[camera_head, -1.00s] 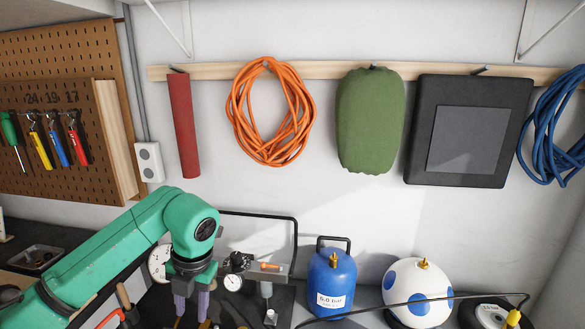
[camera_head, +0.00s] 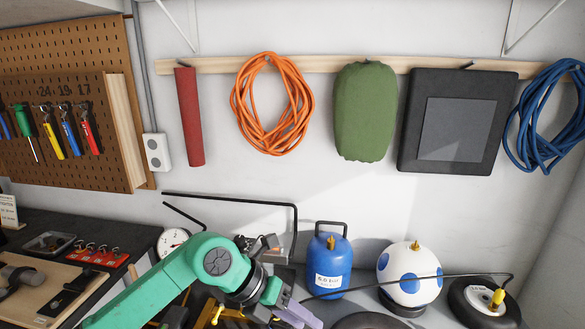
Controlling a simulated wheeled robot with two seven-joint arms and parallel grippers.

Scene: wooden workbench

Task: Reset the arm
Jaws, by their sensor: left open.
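My left arm comes in from the lower left, and its green wrist (camera_head: 222,262) is bent down to the right. My left gripper (camera_head: 292,314), with pale purple fingers, is open at the bottom edge of the view, low over the bench. I see nothing held between its fingers, though the tips are partly cut off. The blue tank (camera_head: 328,262) stands behind and to the right of it, apart from it. My right gripper is not in view.
A black tray (camera_head: 49,244) and a red tool holder (camera_head: 97,256) lie left. Orange cable (camera_head: 272,104) hangs on the wall.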

